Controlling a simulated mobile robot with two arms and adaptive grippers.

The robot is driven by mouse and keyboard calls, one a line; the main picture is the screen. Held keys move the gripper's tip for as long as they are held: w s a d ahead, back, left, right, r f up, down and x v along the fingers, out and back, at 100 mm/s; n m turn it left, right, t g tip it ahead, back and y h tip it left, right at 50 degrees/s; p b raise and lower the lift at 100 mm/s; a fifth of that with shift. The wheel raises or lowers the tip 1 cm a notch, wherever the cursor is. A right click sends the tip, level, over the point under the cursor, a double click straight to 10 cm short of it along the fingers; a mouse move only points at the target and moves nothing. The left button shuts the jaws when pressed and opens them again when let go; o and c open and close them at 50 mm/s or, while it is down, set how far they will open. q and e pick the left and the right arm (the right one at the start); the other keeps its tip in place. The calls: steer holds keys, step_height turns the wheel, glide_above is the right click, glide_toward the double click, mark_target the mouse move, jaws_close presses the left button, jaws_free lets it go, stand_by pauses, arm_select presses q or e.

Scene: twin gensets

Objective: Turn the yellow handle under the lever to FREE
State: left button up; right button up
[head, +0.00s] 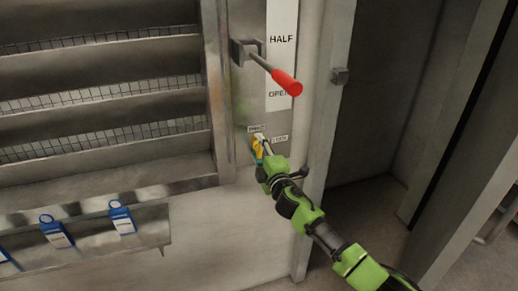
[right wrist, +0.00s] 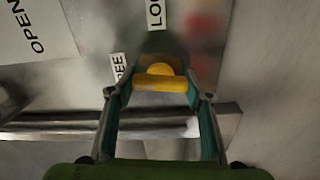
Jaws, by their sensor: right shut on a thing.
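The yellow handle (head: 257,150) sits on the metal panel below the red-tipped lever (head: 287,83). My right gripper (head: 264,159) reaches it from the lower right and covers part of it. In the right wrist view the yellow handle (right wrist: 162,82) lies crosswise between the two fingertips of my right gripper (right wrist: 160,92), which is shut on it. The FREE label (right wrist: 118,67) is at the handle's upper left there, partly hidden by a finger. The LOCK label (right wrist: 155,13) is above the handle, cut by the frame edge. My left gripper is not in view.
The lever stands out from the panel beside a white strip (head: 281,55) reading HALF and OPEN. Louvres (head: 100,100) are at left, above a ledge with several blue tags (head: 121,216). A post (head: 330,110) with a small block rises to the right, beside an open dark gap.

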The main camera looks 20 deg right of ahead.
steer(key=shift+n, duration=0.6)
steer(key=shift+f+n, duration=0.1)
steer(key=shift+n, duration=0.2)
steer(key=o, duration=1.1)
steer(key=shift+s, duration=0.1)
steer(key=s, duration=1.2)
steer(key=shift+d, duration=0.2)
